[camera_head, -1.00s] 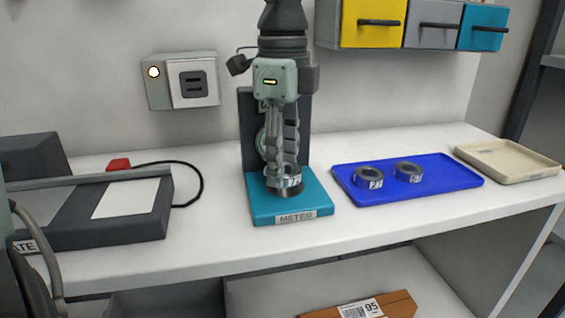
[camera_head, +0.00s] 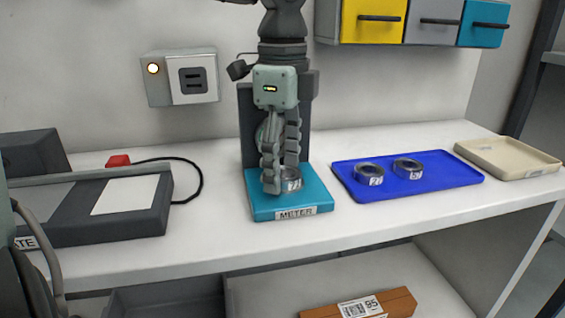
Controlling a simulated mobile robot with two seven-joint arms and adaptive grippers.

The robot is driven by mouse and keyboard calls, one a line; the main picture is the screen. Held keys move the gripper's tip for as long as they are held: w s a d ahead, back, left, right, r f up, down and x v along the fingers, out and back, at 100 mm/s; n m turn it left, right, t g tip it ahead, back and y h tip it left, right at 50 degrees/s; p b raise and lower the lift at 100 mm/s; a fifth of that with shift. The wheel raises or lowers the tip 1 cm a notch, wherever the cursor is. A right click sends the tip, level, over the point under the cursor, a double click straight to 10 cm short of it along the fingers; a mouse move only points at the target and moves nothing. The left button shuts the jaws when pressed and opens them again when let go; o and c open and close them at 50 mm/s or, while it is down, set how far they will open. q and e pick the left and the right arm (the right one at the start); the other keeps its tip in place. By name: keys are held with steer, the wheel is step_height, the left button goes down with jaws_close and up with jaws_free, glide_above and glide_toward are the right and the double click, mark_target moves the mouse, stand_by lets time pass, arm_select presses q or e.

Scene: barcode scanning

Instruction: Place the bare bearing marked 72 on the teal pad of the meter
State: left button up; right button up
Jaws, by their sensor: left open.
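The meter has a teal pad (camera_head: 262,208) with a METER label on its front edge. A grey ring bearing with a white label (camera_head: 292,184) appears to rest flat on the pad; its marking is too small to read surely. My left gripper (camera_head: 281,180) points down over the pad, its fingers open, one on the bearing's left and the other behind its right. The left finger hides part of the bearing. My right gripper is not in view.
A blue tray (camera_head: 440,180) holds two other labelled bearings (camera_head: 369,174) and (camera_head: 408,168). A beige tray (camera_head: 508,160) lies to its right. A dark plate device (camera_head: 100,225) is on the left. A boxed item (camera_head: 360,306) lies on the lower shelf.

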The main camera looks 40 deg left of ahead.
mark_target(282, 172)
arm_select(q)
step_height(282, 172, up, 12)
steer(key=shift+r, duration=0.2)
stand_by(0.4)
